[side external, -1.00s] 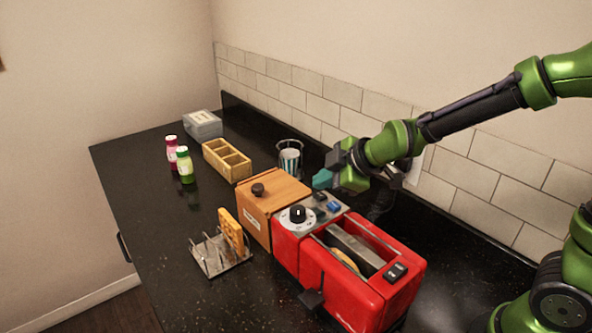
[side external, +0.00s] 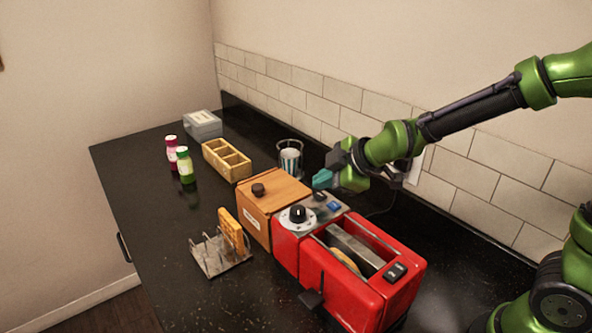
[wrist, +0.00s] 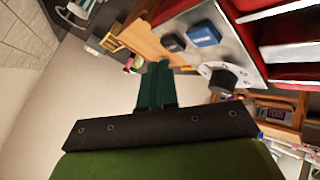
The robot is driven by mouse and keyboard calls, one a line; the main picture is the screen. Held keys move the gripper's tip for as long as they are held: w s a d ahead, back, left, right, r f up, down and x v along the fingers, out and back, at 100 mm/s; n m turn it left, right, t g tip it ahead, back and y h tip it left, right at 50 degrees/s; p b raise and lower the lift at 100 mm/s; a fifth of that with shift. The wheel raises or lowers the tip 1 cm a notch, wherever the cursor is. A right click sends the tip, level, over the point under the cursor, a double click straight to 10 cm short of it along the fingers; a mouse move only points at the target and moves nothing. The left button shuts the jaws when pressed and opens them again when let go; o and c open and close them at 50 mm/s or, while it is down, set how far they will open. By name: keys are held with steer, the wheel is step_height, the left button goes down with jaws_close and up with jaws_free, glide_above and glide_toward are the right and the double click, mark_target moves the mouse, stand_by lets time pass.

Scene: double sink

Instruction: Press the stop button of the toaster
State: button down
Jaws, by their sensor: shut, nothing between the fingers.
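The red toaster (side external: 340,275) stands on the dark counter, with bread in its slot. Its grey control panel carries a black dial (side external: 297,213), a blue button (side external: 334,206) and a dark button (side external: 320,196). The wrist view shows the blue button (wrist: 204,33), the dark button (wrist: 173,42) and the dial (wrist: 222,80); the button labels are too small to read. My gripper (side external: 322,179) has teal fingers, shut and empty, just above the panel's back edge near the dark button. They appear apart from both buttons. The fingers (wrist: 154,75) also show in the wrist view.
A wooden box (side external: 273,203) with a dark knob adjoins the toaster. A rack (side external: 220,254) holding toast stands at the front. A striped cup (side external: 290,158), a divided wooden tray (side external: 227,160), two bottles (side external: 185,166) and a grey box (side external: 202,125) stand farther back. A tiled wall (side external: 340,103) runs behind.

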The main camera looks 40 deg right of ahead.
steer(key=shift+f, duration=0.1)
steer(key=shift+f, duration=0.35)
steer(key=shift+f, duration=0.45)
stand_by(0.7)
steer(key=shift+a+r, duration=0.2)
steer(key=shift+r, duration=0.7)
steer(key=shift+d, duration=0.2)
steer(key=shift+r, duration=0.1)
